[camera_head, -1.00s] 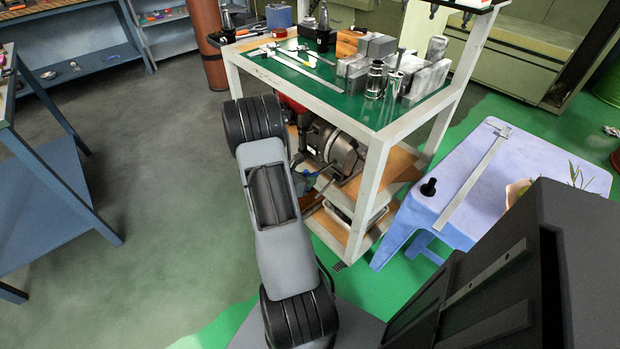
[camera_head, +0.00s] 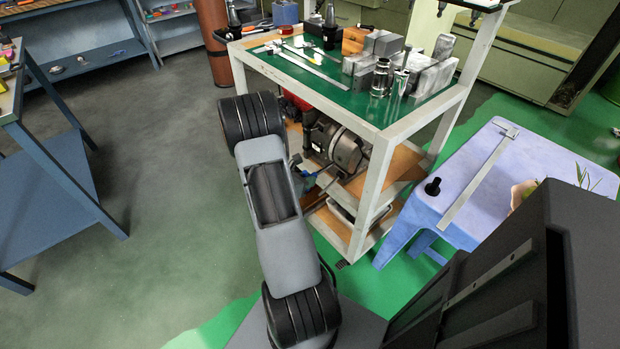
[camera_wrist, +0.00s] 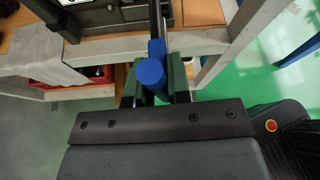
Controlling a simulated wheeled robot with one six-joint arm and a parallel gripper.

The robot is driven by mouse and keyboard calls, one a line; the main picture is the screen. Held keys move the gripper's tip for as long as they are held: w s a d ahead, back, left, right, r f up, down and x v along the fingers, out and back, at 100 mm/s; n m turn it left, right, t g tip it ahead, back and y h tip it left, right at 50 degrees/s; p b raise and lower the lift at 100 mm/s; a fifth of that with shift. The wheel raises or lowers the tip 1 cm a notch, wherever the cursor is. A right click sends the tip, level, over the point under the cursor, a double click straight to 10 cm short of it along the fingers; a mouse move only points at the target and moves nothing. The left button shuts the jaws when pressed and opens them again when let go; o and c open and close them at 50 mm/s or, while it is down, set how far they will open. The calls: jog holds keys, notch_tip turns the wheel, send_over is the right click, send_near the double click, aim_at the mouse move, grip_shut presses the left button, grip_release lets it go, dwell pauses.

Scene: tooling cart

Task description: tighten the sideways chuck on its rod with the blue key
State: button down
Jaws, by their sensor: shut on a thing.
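My gripper (camera_wrist: 153,88) is shut on the blue key (camera_wrist: 150,73) in the wrist view. The key's round blue end faces the camera between the dark fingers, and a narrower blue part lies beyond it. A dark upright bar shows past the key at the top of the picture; I cannot tell whether it touches the key. I cannot make out the sideways chuck or its rod for certain in either view. In the head view my arm reaches to the cart's side, and my gripper cannot be made out clearly there.
The white-framed cart (camera_head: 383,185) has a green top crowded with metal blocks and tools. A round grey machine (camera_head: 347,150) sits below it. A blue-violet table (camera_head: 510,185) stands to the right, a blue bench (camera_head: 60,185) at the left. Open floor lies between bench and cart.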

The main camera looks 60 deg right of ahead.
jog(key=shift+w+a, duration=0.25)
jog(key=shift+a, duration=0.5)
jog(key=shift+w+a, duration=0.25)
jog(key=shift+a, duration=0.5)
jog(key=shift+w+a, duration=0.25)
jog(key=shift+a, duration=0.5)
